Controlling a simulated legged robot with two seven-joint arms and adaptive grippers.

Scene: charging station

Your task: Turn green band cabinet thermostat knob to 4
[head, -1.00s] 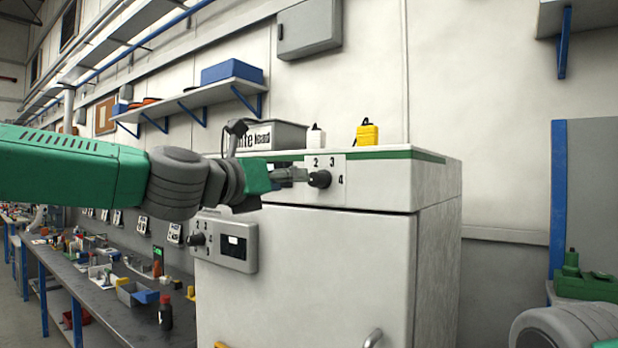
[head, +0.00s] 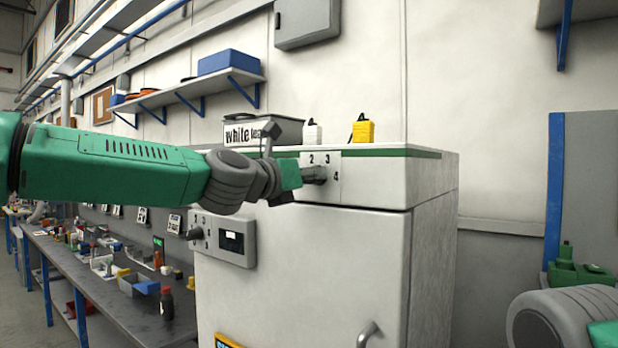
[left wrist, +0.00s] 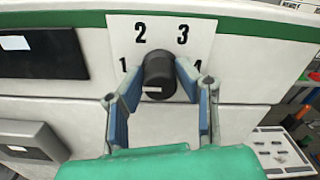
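The white cabinet (head: 310,265) has a green band (head: 408,153) along its top. A white dial plate (head: 334,160) on the band carries the numbers 1 to 4. In the left wrist view the black knob (left wrist: 159,72) sits at the plate's centre, with a small pale mark on its lower side. My left gripper (head: 316,175) is at the knob and largely hides it in the head view. Its fingers (left wrist: 160,70) are spread on either side of the knob, near the 1 and the 4. I cannot tell whether they touch it. My right gripper is not in view.
A grey box with a second knob (head: 194,234) and a small display is on the cabinet's left side. The cabinet door handle (head: 368,334) is below. A yellow item (head: 363,131) and a grey bin stand on top. A cluttered workbench is at left.

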